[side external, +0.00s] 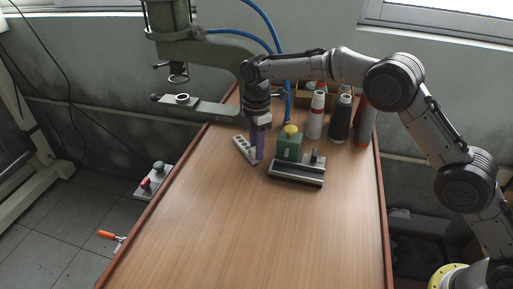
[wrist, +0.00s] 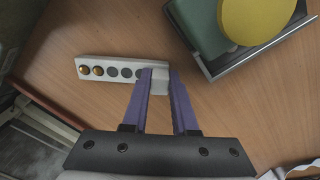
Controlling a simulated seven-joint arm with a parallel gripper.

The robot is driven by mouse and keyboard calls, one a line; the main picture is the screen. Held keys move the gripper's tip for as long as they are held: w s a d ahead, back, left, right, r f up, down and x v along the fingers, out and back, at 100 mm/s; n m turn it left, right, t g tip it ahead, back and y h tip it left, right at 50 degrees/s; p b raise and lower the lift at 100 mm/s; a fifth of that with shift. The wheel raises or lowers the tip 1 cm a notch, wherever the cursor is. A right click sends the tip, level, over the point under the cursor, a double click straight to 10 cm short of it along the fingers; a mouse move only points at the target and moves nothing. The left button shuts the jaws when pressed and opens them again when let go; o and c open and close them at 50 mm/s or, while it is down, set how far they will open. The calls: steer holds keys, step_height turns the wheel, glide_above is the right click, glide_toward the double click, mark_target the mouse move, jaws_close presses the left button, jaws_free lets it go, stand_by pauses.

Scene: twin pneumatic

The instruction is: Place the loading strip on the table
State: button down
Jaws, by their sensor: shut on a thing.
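The loading strip (side external: 242,145) is a pale grey bar with a row of round holes, seen left of the green box in the side view. In the wrist view the strip (wrist: 105,69) lies across the picture; two holes at its left end hold brass-coloured pieces and the others look dark. My gripper (side external: 257,158) points down with purple fingers, shut on the strip's plain end, as the wrist view also shows (wrist: 161,76). The strip is at or very close to the wooden table (side external: 240,225); I cannot tell whether it touches. The fingers hide part of the gripped end.
A green box (side external: 289,146) with a yellow button stands on a dark metal base (side external: 297,174) just right of my gripper. A grey-green press (side external: 205,108) overhangs the table's back left. The table's front is clear.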

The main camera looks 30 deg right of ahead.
steer(key=shift+f, duration=0.15)
steer(key=c, duration=0.7)
jaws_free()
steer(key=shift+f, duration=0.1)
step_height(320, 180, up, 12)
steer(key=shift+r, duration=0.2)
